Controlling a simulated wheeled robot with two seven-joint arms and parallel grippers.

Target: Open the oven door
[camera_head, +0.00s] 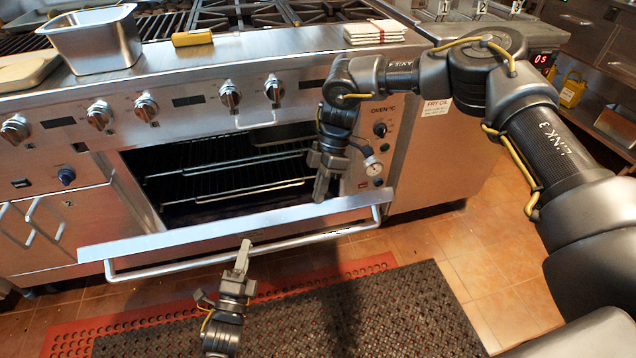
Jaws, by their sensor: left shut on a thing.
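The oven door (160,242) is tilted down and forward, with the oven cavity and its wire racks (225,185) in plain view behind it. The door's long bar handle (310,237) runs along its front. My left gripper (242,258), coming up from below, is shut on the handle near its middle. My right gripper (322,185) points down in front of the right part of the oven opening, just above the door's upper edge. Its fingers show nearly side-on, so I cannot tell their gap or whether they touch the door.
Knobs (230,94) line the front panel above the oven. A steel pan (97,40), a yellow block (192,38) and folded cloths (374,32) sit on the ledge. A dark perforated mat (400,310) lies on the tiled floor. A fryer stands at right.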

